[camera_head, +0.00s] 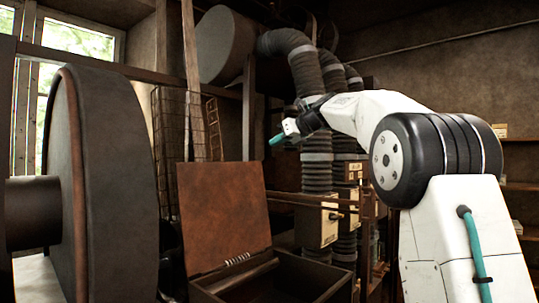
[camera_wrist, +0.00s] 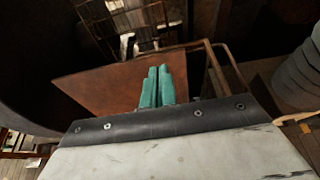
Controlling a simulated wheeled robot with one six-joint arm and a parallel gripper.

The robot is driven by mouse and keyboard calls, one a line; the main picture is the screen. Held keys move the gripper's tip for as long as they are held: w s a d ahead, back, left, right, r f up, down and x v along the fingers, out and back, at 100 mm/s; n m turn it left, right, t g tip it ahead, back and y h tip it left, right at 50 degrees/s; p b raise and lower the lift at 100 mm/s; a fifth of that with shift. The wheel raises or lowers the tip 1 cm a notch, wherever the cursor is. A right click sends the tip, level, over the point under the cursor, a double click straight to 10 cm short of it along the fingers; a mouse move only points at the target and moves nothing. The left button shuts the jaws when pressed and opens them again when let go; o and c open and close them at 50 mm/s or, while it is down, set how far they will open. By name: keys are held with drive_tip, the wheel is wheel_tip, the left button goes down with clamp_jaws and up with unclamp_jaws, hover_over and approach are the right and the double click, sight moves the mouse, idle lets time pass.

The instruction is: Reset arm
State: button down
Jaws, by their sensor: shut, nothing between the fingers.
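My gripper (camera_head: 277,140) has teal fingers and is held up in the air in the middle of the head view, pointing left. In the wrist view my gripper (camera_wrist: 157,72) shows its two teal fingers side by side, shut with nothing between them. It is apart from everything around it. Below it in the head view stands an open box (camera_head: 284,277) with its rusty brown lid (camera_head: 222,215) raised. In the wrist view the brown lid (camera_wrist: 100,88) lies behind and below the fingers.
A large dark wheel (camera_head: 108,185) on a thick shaft (camera_head: 32,212) fills the left side. Ribbed ducts (camera_head: 317,175) hang behind my arm. A wire cage (camera_head: 170,140) stands at the back. Shelves (camera_head: 520,187) line the right wall. The air around my gripper looks clear.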

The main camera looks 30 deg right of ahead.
wheel_tip(320, 180, up, 4)
drive_tip(key=s+d+f, duration=0.1)
drive_tip(key=s, duration=0.1)
drive_tip(key=s+a+f+n+g+h, duration=0.1)
drive_tip(key=s+a+f+n+g, duration=0.15)
drive_tip(key=s+f+n, duration=0.4)
drive_tip(key=s+a+f+n+g+h, duration=0.1)
drive_tip(key=s+f+n+g, duration=0.2)
drive_tip(key=f+n, duration=0.6)
drive_tip(key=s+a+f+n+g+h, duration=0.1)
drive_tip(key=s+a+f+n, duration=0.3)
drive_tip(key=s+f, duration=0.4)
drive_tip(key=s+a+f+n+g+h, duration=0.1)
drive_tip(key=s+a+f+n, duration=0.3)
drive_tip(key=s+f, duration=0.5)
drive_tip(key=s+a+f+n+g+h, duration=0.1)
drive_tip(key=s+a+f+n+g, duration=0.2)
drive_tip(key=s, duration=1.9)
wheel_tip(320, 180, down, 6)
drive_tip(key=a+n, duration=0.2)
drive_tip(key=n, duration=0.3)
drive_tip(key=shift+g, duration=0.35)
